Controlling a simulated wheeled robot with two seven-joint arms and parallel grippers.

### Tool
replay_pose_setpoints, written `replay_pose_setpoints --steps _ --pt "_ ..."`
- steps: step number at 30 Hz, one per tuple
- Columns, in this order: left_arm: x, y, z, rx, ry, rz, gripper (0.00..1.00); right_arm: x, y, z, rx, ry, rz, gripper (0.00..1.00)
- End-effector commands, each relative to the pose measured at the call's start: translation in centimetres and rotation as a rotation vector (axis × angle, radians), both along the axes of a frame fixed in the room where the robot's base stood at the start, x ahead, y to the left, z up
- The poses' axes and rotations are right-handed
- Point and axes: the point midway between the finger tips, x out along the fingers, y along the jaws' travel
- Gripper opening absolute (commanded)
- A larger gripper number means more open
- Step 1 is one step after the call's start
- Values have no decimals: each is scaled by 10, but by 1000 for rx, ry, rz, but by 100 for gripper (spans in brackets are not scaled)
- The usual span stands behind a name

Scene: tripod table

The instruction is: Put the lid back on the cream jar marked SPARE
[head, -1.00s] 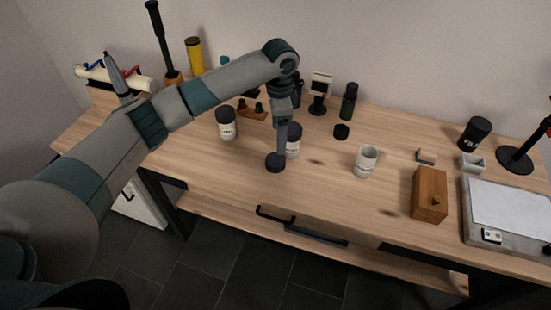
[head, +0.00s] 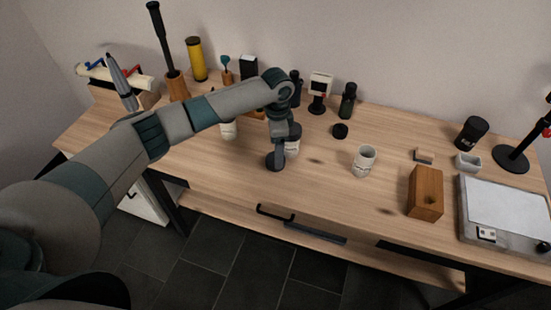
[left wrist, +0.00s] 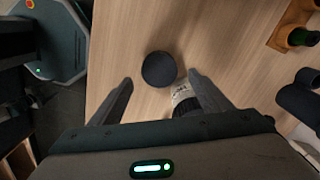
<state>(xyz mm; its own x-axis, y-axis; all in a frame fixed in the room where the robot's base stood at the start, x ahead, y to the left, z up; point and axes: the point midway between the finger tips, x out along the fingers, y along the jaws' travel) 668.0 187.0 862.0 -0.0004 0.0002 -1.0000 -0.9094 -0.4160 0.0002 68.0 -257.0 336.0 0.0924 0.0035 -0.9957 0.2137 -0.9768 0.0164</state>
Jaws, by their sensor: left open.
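A round black lid (head: 275,163) lies flat on the table near the front edge. It also shows in the left wrist view (left wrist: 159,69), between and beyond the fingertips. My left gripper (head: 279,154) points down over this lid, open; its fingers (left wrist: 160,78) stand apart on either side in the wrist view. A dark-topped jar with a pale label (head: 293,141) stands just behind the gripper, partly hidden. A pale jar (head: 364,161) without a lid stands to the right; its marking is too small to read. A second black lid (head: 340,131) lies behind. My right gripper is not in view.
Another labelled jar (head: 229,130) stands left, partly behind my left forearm. A wooden box (head: 425,192) and a grey tray (head: 503,215) are at right. Dark bottles (head: 348,101) stand along the back. The table between the lid and the pale jar is clear.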

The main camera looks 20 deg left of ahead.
Motion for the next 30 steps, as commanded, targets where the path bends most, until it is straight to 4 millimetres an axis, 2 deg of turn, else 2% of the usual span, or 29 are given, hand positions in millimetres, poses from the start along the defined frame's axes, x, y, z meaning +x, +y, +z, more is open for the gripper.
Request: replay_pose_setpoints --steps 3,9,24,29,30 --pt "-4 5 -12 2 3 0 71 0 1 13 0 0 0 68" --pt "-3 4 -33 1 0 0 71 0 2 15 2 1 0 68" --pt "-2 4 -35 0 0 -1 71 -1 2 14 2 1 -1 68" --pt "-2 4 -35 0 0 -1 33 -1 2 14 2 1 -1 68" --pt "-2 4 -35 0 0 -1 29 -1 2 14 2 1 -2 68"
